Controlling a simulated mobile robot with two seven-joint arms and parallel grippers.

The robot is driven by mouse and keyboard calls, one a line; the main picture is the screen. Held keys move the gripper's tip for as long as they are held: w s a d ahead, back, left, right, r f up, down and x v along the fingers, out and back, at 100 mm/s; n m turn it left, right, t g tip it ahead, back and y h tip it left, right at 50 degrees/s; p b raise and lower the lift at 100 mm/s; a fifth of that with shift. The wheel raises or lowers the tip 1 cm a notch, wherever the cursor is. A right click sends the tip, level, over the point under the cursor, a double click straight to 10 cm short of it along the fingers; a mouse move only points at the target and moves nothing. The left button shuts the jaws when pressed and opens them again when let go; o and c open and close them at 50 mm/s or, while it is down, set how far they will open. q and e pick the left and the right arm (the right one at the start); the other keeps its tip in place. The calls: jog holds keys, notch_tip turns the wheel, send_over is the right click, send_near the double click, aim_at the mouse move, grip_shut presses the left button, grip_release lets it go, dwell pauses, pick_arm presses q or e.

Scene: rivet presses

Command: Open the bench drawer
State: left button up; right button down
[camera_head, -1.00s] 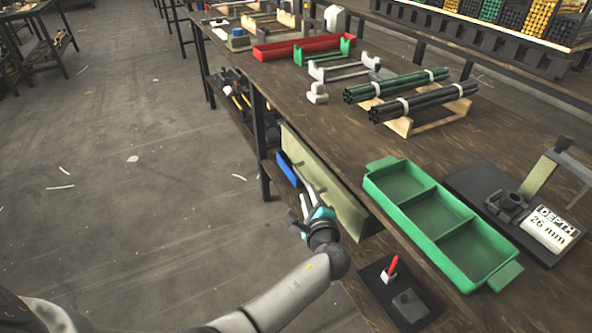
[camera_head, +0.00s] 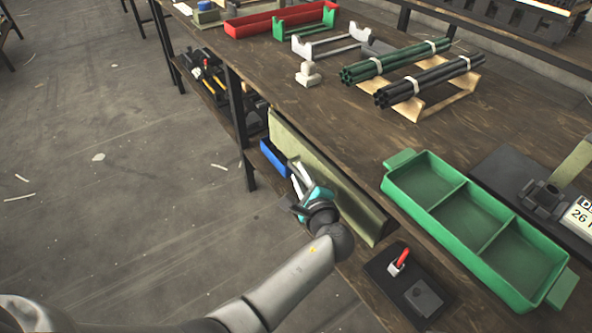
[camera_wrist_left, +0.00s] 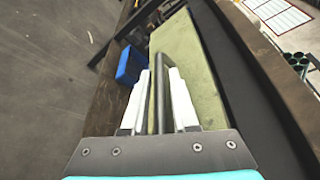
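The bench drawer's long olive front (camera_head: 335,185) hangs below the near edge of the wooden bench top. It also shows in the left wrist view (camera_wrist_left: 185,55), with a dark band between it and the bench top. I cannot tell how far the drawer stands out. A thin dark bar handle (camera_wrist_left: 160,75) runs along the front. My left gripper (camera_wrist_left: 158,98) is at this handle, with its two pale fingers close on either side of the bar, and appears shut on it. In the head view the left gripper (camera_head: 298,180) partly hides the handle. My right gripper is not in view.
A blue bin (camera_head: 273,157) is beside the drawer's far end. A green divided tray (camera_head: 428,210) and a black plate (camera_head: 385,283) with a red-tipped piece lie on the bench near its edge. Open floor (camera_head: 120,220) lies left of the bench.

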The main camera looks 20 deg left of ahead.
pick_arm(q)
grip_shut()
jog(key=shift+r, duration=0.1)
dwell(1.4)
